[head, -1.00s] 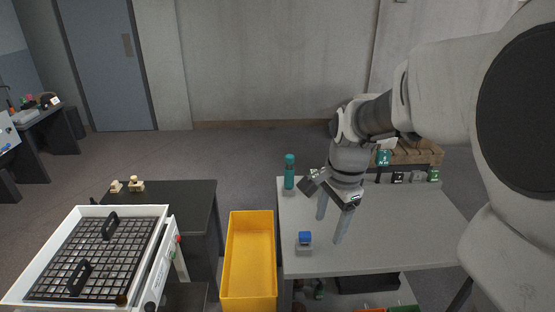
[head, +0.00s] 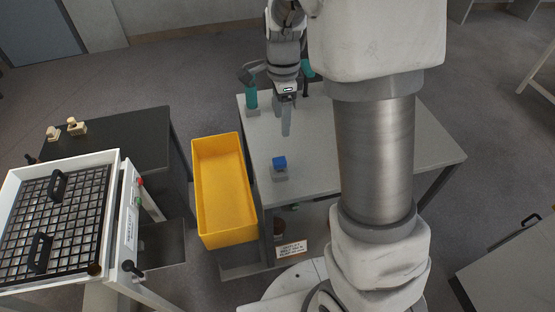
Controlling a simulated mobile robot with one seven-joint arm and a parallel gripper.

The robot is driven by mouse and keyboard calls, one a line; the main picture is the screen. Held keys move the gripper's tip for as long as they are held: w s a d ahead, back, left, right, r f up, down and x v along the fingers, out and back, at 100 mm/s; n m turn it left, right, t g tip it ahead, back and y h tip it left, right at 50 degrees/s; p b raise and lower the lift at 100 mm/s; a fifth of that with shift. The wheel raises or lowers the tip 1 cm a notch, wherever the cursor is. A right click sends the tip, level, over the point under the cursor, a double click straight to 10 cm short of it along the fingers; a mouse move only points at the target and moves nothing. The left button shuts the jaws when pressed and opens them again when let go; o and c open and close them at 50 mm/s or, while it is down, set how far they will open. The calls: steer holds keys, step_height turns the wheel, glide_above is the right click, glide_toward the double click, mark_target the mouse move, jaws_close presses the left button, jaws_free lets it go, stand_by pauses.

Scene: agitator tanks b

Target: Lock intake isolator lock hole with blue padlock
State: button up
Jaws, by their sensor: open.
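The blue padlock (head: 279,162) shows as a small blue block on a light grey base on the grey table (head: 370,150), near its left edge. My gripper (head: 286,128) is above the table behind the padlock, fingers pointing down. It is seen nearly edge-on, its fingers overlapping; it is open and apart from the padlock, with nothing seen between the fingers. I cannot make out the intake isolator lock hole. A white tank unit (head: 112,165) with a dark grid top stands at the left, with red and green buttons on its side panel.
A yellow bin (head: 198,190) stands between the tank unit and the grey table. A black table (head: 130,122) holds small beige pieces. My arm hides part of the grey table.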

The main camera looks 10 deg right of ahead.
steer(key=b, duration=0.1)
glide_toward(279, 160)
steer(key=f, duration=0.5)
steer(key=shift+d+f, duration=0.15)
steer(key=shift+d, duration=0.15)
steer(key=f, duration=0.5)
steer(key=shift+a+b, duration=0.25)
steer(key=shift+b, duration=0.1)
jaws_close()
